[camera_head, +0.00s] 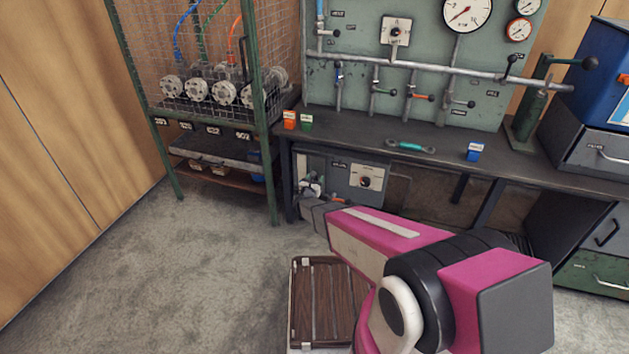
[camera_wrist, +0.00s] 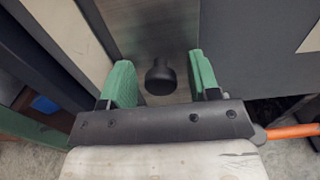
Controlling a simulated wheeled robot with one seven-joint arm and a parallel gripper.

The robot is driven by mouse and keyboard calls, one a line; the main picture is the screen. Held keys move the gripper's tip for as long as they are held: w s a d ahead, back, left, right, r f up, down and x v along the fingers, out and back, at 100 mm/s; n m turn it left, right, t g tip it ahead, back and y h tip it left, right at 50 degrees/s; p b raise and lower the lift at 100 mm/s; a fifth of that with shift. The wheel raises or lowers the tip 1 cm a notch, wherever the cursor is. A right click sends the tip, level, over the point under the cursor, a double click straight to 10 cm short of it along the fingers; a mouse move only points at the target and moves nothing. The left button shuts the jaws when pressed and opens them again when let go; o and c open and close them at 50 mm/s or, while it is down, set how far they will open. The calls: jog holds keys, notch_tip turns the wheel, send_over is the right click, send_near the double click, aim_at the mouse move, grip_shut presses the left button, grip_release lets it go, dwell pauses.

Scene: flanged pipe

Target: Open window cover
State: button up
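A round black knob (camera_wrist: 161,77) sticks out from a grey metal panel in the wrist view. My gripper (camera_wrist: 160,86) has its two green-padded fingers apart, one on each side of the knob. There is a visible gap between the knob and each pad. In the head view my gripper (camera_head: 311,187) is low at the left end of the grey cabinet front (camera_head: 338,170) under the workbench, partly hidden by my pink arm. I cannot tell for certain which panel is the window cover.
The workbench top (camera_head: 370,133) is above my gripper, with a teal-handled tool (camera_head: 411,146) and a blue box (camera_head: 474,151) on it. A green wire-mesh rack (camera_head: 262,95) stands to the left. A brown slatted case (camera_head: 322,300) is on the floor. The left floor is clear.

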jog(key=v, duration=1)
jog(key=shift+s, duration=0.35)
jog(key=shift+a, duration=0.15)
jog(key=s+d+r+m+g+h, duration=0.1)
jog(key=s+d+r+m+g, duration=0.25)
jog(key=d+m, duration=0.25)
jog(key=s+d+r+m+g+h, duration=0.2)
jog(key=d+r+m+g, duration=0.15)
jog(key=d+m, duration=0.3)
jog(key=s+d+r+m+g+h, duration=0.1)
jog(key=s+d+r+m+g, duration=0.15)
jog(key=d+m+g, duration=0.35)
jog(key=s+r+m+g+y, duration=0.2)
jog(key=s+r+m+y, duration=0.2)
jog(key=s+m+y, duration=0.1)
jog(key=s+r+m+g+y, duration=0.2)
jog(key=s+r+m+y, duration=0.2)
jog(key=s+m, duration=0.4)
jog(key=shift+s+d+r+y, duration=0.35)
jog(key=shift+s+d+y, duration=0.1)
jog(key=shift+y, duration=0.15)
jog(key=shift+m, duration=0.25)
